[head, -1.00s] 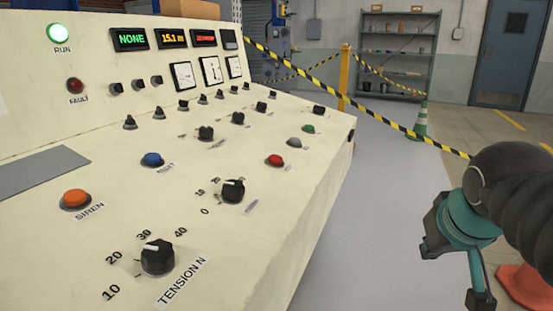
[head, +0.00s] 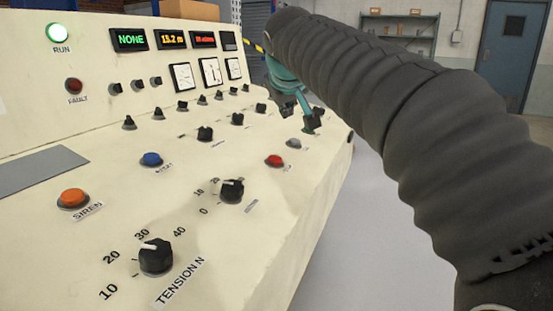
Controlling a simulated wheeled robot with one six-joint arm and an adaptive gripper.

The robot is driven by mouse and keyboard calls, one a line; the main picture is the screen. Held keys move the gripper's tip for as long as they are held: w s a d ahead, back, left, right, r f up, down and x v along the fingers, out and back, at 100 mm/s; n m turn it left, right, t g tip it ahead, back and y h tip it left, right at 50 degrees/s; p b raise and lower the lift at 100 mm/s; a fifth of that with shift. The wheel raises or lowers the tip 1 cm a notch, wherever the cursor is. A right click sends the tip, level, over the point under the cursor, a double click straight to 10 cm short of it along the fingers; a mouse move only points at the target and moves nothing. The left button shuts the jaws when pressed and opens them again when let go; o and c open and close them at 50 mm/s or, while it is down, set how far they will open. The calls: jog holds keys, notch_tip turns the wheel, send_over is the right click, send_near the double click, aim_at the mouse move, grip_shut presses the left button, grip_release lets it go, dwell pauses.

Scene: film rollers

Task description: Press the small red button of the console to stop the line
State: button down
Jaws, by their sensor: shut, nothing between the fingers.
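The small red button (head: 274,161) sits on the sloped face of the cream console (head: 215,265), towards its right side, in plain view and not touched. My gripper (head: 306,113) is shut and empty. It is over the far right part of the console, beyond the red button and to its right in the picture. It partly covers the area around the green button (head: 309,129). Whether it touches the panel there I cannot tell.
A grey button (head: 293,143) is close beside the red one. A blue button (head: 151,160), an orange siren button (head: 73,198) and several black knobs share the panel. The green RUN lamp (head: 57,32) is lit. My arm covers much of the right side.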

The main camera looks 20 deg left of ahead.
jog(key=b, duration=0.7)
send_over(276, 160)
jog(key=f, duration=0.7)
jog(key=shift+d+f, duration=0.15)
jog(key=shift+d, duration=0.25)
jog(key=shift+w+a+f, duration=0.1)
jog(key=shift+a+f, duration=0.1)
jog(key=shift+f, duration=0.45)
jog(key=shift+a+f+b, duration=0.1)
jog(key=shift+f+b, duration=0.2)
jog(key=shift+f, duration=0.1)
jog(key=shift+a+f, duration=0.1)
jog(key=shift+f, duration=0.4)
dwell(1.0)
jog(key=shift+r, duration=0.1)
jog(key=shift+d+r+p, duration=0.2)
jog(key=shift+r+p, duration=0.35)
jog(key=shift+r, duration=0.25)
jog(key=shift+r, duration=0.1)
